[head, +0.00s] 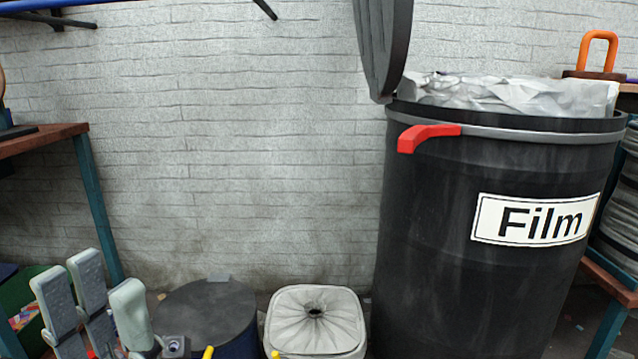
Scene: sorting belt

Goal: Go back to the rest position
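My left gripper (100,276) shows at the bottom left, with its grey fingers pointing up. The fingers stand apart and I see nothing between them, so it looks open and empty. Its lower part is cut off by the picture's bottom edge. My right gripper is not in view.
A black bin labelled "Film" (440,230) with a whitish liner (510,95) and raised lid (383,45) stands at right. A dark round container (205,305) and a light bag-like container (315,318) stand low in the middle. A wooden-topped table (40,140) is at left.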

